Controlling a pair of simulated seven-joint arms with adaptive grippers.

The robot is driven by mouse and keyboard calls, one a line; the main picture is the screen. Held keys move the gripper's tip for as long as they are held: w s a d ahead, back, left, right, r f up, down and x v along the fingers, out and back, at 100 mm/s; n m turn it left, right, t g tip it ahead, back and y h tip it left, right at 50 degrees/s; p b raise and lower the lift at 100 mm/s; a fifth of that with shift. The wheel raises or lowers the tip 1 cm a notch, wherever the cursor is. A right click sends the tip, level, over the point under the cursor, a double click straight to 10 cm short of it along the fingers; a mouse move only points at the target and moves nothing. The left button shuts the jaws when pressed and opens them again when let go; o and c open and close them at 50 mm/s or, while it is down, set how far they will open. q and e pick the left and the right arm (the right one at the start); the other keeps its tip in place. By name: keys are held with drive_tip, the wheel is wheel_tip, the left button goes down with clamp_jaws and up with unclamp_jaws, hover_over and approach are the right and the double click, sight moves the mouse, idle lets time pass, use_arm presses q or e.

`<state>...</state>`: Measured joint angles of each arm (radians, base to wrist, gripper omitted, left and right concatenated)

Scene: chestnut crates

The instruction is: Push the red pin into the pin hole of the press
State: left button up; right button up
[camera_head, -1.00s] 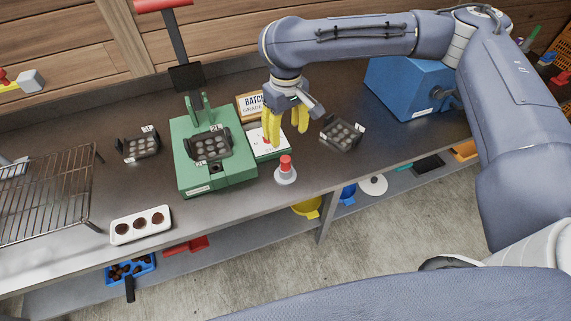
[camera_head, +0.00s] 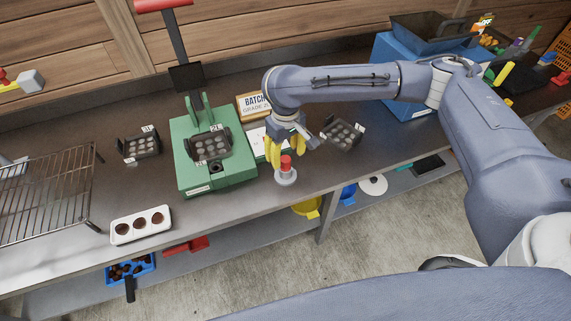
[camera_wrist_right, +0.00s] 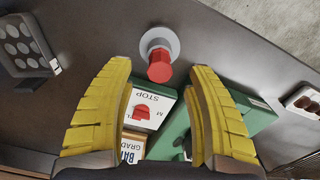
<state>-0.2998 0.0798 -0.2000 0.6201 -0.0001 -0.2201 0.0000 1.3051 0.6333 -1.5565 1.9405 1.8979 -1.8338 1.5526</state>
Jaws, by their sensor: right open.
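The red pin (camera_head: 286,162) stands upright in a round grey holder (camera_head: 286,179) near the bench's front edge. The right wrist view shows its red head (camera_wrist_right: 160,68) and the pale holder (camera_wrist_right: 158,41). My right gripper (camera_head: 286,155) has its yellow fingers low around or just behind the pin. In the wrist view the open gripper (camera_wrist_right: 160,70) has a finger on each side of the pin head, with visible gaps. The green press (camera_head: 230,177) stands left of the pin, with a dark hole (camera_head: 215,168) in its front. My left gripper is not in view.
A dark mould tray (camera_head: 344,134) lies right of the gripper, and another mould (camera_head: 140,146) left of the press. A batch sign (camera_head: 252,104) and a white panel with a red stop switch (camera_wrist_right: 142,112) are close by. A wire rack (camera_head: 45,190) occupies the left.

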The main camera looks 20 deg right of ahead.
sight(286, 159)
drive_tip(key=shift+f, duration=1.8)
drive_tip(key=shift+c, duration=0.5)
clamp_jaws()
